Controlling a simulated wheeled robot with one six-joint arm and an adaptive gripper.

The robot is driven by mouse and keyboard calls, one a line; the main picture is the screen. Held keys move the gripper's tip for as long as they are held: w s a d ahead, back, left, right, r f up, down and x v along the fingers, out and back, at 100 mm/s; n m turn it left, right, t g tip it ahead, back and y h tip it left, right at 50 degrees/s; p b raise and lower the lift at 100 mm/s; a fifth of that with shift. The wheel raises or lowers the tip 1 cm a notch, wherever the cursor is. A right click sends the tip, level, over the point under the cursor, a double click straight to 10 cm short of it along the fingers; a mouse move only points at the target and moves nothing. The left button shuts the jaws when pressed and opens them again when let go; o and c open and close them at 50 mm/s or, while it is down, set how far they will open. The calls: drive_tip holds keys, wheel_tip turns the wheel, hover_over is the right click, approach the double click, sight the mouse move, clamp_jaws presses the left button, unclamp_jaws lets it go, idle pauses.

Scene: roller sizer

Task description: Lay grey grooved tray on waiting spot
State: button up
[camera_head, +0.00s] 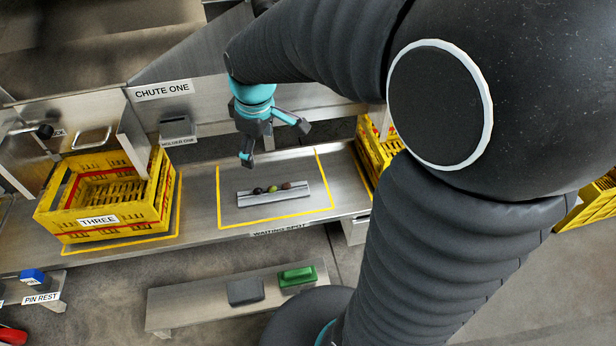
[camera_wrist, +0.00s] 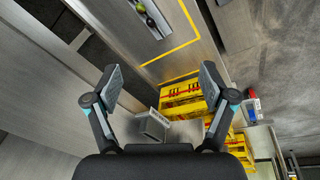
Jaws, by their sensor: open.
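The grey grooved tray (camera_head: 273,194) lies flat on the metal bench inside the yellow-outlined waiting spot (camera_head: 226,222), with several small dark and green round things in its groove. Part of the tray also shows at the top of the wrist view (camera_wrist: 155,21), near the yellow line. My gripper (camera_head: 275,142) is open and empty, above and behind the tray and apart from it. In the wrist view its two fingers (camera_wrist: 152,90) are spread wide with nothing between them.
A yellow crate marked THREE (camera_head: 100,205) stands left of the waiting spot. Another yellow crate (camera_head: 376,150) is at the right, partly hidden by my arm. A low front shelf (camera_head: 190,312) holds a grey block (camera_head: 245,291) and a green block (camera_head: 297,276). Chute walls rise behind.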

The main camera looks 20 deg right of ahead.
drive_tip(key=s+d+r+m+t, duration=0.1)
drive_tip(key=s+d+r+m, duration=0.1)
drive_tip(key=s, duration=0.7)
drive_tip(key=s+d+r+m+t, duration=0.1)
drive_tip(key=s+r+m+t, duration=0.1)
drive_tip(key=s+r+m, duration=0.2)
drive_tip(key=shift+s+d+m, duration=0.4)
drive_tip(key=shift+s+m, duration=1.2)
drive_tip(key=shift+s, duration=0.9)
drive_tip(key=shift+r, duration=0.15)
